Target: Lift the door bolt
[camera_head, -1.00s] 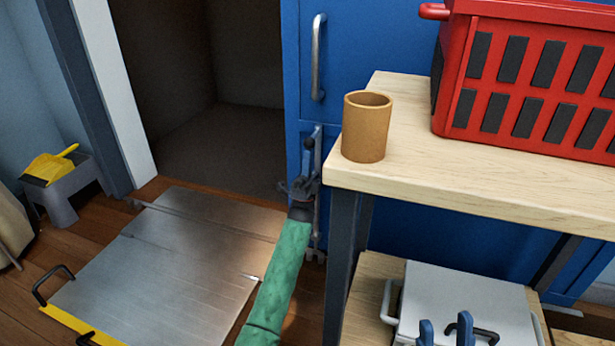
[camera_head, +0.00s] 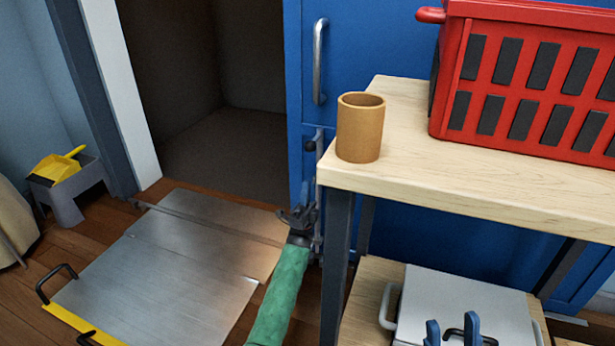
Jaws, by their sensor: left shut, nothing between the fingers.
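The door bolt (camera_head: 319,168) is a grey upright rod on the blue door's left edge, with a dark knob (camera_head: 309,146) near its top. The table corner and my gripper hide part of its lower length. My left gripper (camera_head: 298,213), at the end of a green-sleeved arm from the bottom, is at the lower part of the bolt, below the knob. Its fingers are shut with nothing between them. I cannot tell whether they touch the rod. My right gripper is not in view.
A wooden table (camera_head: 470,195) stands close right of the bolt, with a tan cup (camera_head: 360,130) near its corner and a red crate (camera_head: 520,85) behind. A metal ramp plate (camera_head: 160,265) lies on the floor at left. The dark doorway (camera_head: 225,140) is open.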

